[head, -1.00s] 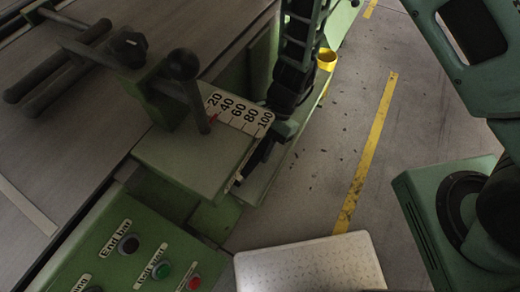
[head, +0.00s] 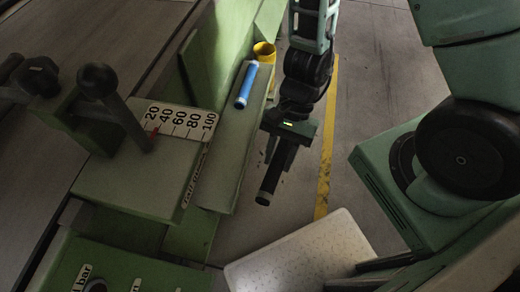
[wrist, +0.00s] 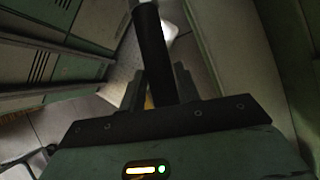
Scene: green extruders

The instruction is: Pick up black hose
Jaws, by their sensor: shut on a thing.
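The black hose (head: 269,184) is a short dark tube with a lighter end. My gripper (head: 281,156) is shut on it and holds it in the air, right of the green ledge, tilted with its free end down. In the wrist view the hose (wrist: 152,50) sticks out between the two fingers, and my gripper (wrist: 160,88) hides its near part.
A blue tube (head: 246,86) lies on the green ledge (head: 222,165), with a yellow cup (head: 264,52) behind it. A green machine block with a number scale (head: 181,121) and black levers stands left.

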